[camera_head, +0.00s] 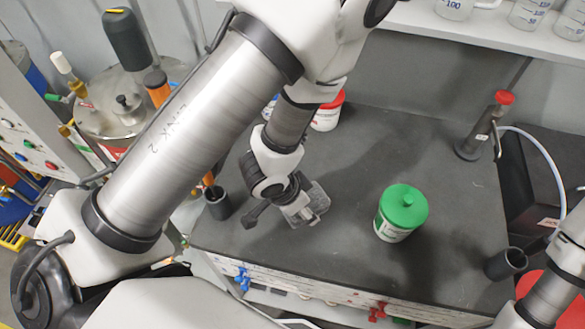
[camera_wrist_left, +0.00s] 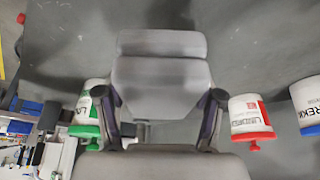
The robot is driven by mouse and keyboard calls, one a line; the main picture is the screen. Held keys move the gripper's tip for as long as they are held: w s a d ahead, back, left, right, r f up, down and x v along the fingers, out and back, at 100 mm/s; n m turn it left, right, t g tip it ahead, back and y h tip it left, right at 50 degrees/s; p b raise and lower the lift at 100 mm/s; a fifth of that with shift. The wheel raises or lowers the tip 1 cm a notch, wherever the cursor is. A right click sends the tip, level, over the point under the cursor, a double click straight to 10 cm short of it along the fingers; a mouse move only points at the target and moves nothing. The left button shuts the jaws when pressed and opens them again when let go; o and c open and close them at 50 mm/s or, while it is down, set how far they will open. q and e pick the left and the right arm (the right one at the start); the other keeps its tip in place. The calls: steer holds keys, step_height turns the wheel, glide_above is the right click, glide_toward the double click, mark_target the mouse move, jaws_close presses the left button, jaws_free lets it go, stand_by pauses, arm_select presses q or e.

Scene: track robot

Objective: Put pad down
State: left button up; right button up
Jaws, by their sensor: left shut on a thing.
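The pad is a small grey block (camera_head: 314,200) at the tip of my left gripper (camera_head: 298,208), over the dark bench top (camera_head: 350,262). In the left wrist view the pad (camera_wrist_left: 160,82) is a pale grey rectangle with a crease across it. It sits between the two dark fingers of my left gripper (camera_wrist_left: 160,105), which is shut on it. The pad is at or close above the bench; I cannot tell whether it touches. My right gripper is not in view; only part of my right arm shows at the lower right.
A green-lidded tub (camera_head: 402,213) stands right of the pad. A red-lidded tub (camera_head: 327,115) stands behind. Black cups (camera_head: 217,204) (camera_head: 505,264) are at the bench's front corners. A red-topped metal stand (camera_head: 477,142) is at the back right. The bench between is clear.

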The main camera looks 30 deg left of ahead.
arm_select(q)
steer(key=w+a+b, duration=0.1)
steer(key=b, duration=0.1)
steer(key=w+a+f+b, duration=0.1)
steer(key=w, duration=0.1)
steer(key=shift+a+f+b, duration=0.15)
steer(key=shift+a+b, duration=0.15)
steer(key=shift+b, duration=0.1)
steer(key=p, duration=0.3)
glide_above(295, 168)
steer(key=s, duration=0.1)
steer(key=shift+a, duration=0.15)
steer(key=shift+a+f, duration=0.1)
steer(key=shift+f, duration=0.3)
step_height(295, 168, down, 2)
steer(key=shift+f, duration=0.25)
steer(key=shift+w+f, duration=0.1)
steer(key=shift+f, duration=0.35)
steer(key=o, duration=1.4)
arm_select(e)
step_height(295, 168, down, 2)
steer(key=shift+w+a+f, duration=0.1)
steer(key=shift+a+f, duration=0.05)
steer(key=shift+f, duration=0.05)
arm_select(q)
steer(key=shift+o, duration=0.2)
